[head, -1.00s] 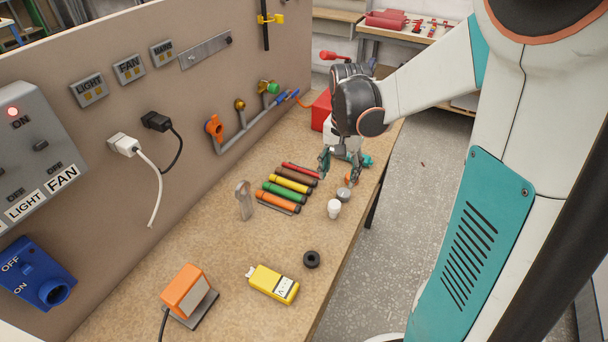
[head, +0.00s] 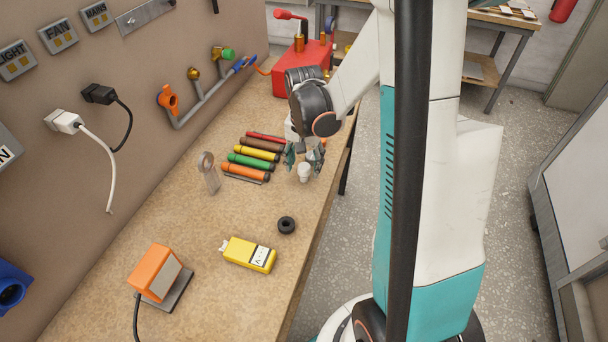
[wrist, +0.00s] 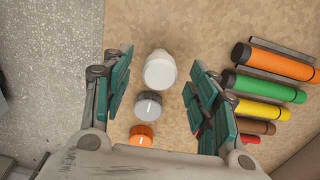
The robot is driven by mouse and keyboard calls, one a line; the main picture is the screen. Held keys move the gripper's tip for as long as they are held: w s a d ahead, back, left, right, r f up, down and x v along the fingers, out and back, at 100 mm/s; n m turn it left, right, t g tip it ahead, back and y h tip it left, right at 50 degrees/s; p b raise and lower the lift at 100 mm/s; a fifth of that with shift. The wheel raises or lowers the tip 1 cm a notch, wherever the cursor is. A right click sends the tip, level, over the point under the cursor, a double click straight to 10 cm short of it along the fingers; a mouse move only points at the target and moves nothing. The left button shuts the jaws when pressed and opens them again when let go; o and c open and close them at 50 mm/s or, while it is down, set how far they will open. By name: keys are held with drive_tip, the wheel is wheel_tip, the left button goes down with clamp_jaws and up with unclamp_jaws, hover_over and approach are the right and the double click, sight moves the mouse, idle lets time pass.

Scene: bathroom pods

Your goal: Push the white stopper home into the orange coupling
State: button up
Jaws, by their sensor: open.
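The white stopper (head: 305,172) stands on the bench near its front edge. It also shows in the wrist view (wrist: 160,70), between the tips of my open fingers, with gaps on both sides. My gripper (head: 303,159) is open and empty, pointing down at the stopper; in the wrist view (wrist: 158,76) both fingers show. The orange coupling (head: 168,98) is on the left end of the pipe on the upright panel, with its opening facing out. It is well to the left of my gripper. A grey stopper (wrist: 148,103) and an orange stopper (wrist: 142,134) stand beside the white one.
Several coloured tubes (head: 257,153) lie left of my gripper. A metal piece (head: 208,172) stands upright near them. A black ring (head: 286,225), a yellow meter (head: 250,254) and an orange box (head: 162,273) are nearer. A red box (head: 300,72) is behind. Bare bench lies below the pipe.

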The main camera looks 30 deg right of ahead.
wheel_tip(320, 180, down, 2)
drive_tip(key=shift+f+b, duration=0.1)
drive_tip(key=shift+b, duration=0.2)
drive_tip(key=c, duration=1.1)
